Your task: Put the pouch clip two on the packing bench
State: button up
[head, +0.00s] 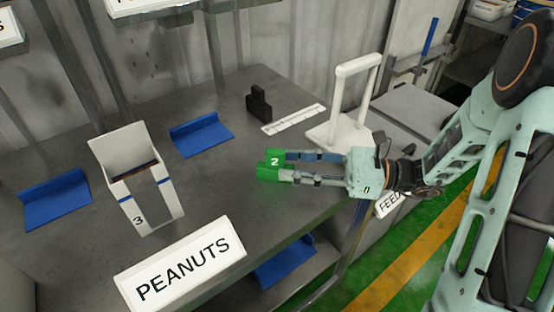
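The green pouch clip (272,160) bears a white number 2. It is at the tips of my gripper (284,167), whose two fingers reach in from the right and appear closed on it. A green tint shows on the grey bench top (230,195) just under the clip. The clip is at or just above the surface; I cannot tell whether it touches. The fingertips partly hide the clip's right side. I cannot tell from any label whether this grey bench is the packing bench.
A white holder marked 3 (164,206) stands left. Blue angled pieces (202,135) (56,200), a black block (259,103), a white strip (294,119) and a white handled stand (338,128) are on the bench. A PEANUTS sign (183,268) is at the front edge.

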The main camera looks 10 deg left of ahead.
jog(key=d, duration=0.5)
jog(key=w+d+p, duration=0.1)
jog(key=d, duration=0.2)
jog(key=shift+r, duration=0.1)
